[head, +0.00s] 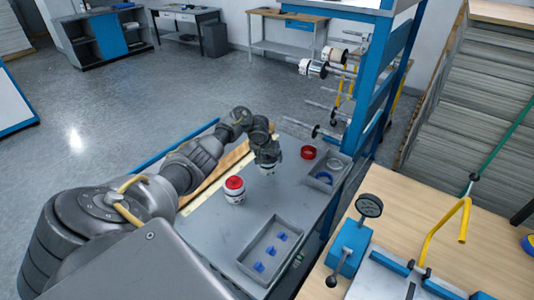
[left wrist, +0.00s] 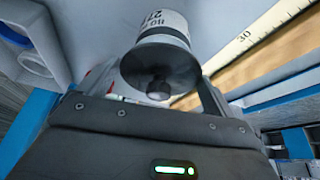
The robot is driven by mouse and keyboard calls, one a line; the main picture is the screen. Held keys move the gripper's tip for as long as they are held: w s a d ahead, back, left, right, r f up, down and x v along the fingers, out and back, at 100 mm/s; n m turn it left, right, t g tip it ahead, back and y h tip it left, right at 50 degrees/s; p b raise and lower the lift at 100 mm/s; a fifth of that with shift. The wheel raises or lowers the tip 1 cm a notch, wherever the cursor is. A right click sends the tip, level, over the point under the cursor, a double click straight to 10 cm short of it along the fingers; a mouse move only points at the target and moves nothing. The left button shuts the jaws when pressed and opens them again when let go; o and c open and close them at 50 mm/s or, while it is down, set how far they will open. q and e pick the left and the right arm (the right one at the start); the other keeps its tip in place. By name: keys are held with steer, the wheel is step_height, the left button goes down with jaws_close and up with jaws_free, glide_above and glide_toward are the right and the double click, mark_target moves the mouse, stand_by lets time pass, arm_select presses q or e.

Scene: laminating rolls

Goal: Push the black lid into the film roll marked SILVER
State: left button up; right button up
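My left gripper (head: 268,158) reaches down over the grey table, just above a white roll (head: 267,170) that it mostly hides. In the left wrist view this white roll (left wrist: 163,24) has dark print, partly readable as "110" and "27". A black lid (left wrist: 160,66) with a small knob is at its end nearest the gripper. One finger shows beside the lid's right edge; the grip on it is unclear. I cannot read SILVER anywhere. A second white roll with a red lid (head: 235,188) stands upright left of the gripper. My right gripper is not seen.
A grey tray with blue pieces (head: 245,275) lies at the front. A wooden ruler strip (head: 215,180) runs along the left. A blue frame with roll spindles (head: 370,90) stands at the back right.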

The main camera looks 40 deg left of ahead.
arm_select(q)
steer(key=shift+o, duration=0.7)
steer(key=p+v, duration=0.3)
steer(key=v, duration=0.6)
steer(key=shift+r, duration=0.2)
steer(key=shift+s+r+p, duration=0.3)
steer(key=shift+r+p, duration=0.25)
steer(key=shift+r, duration=0.05)
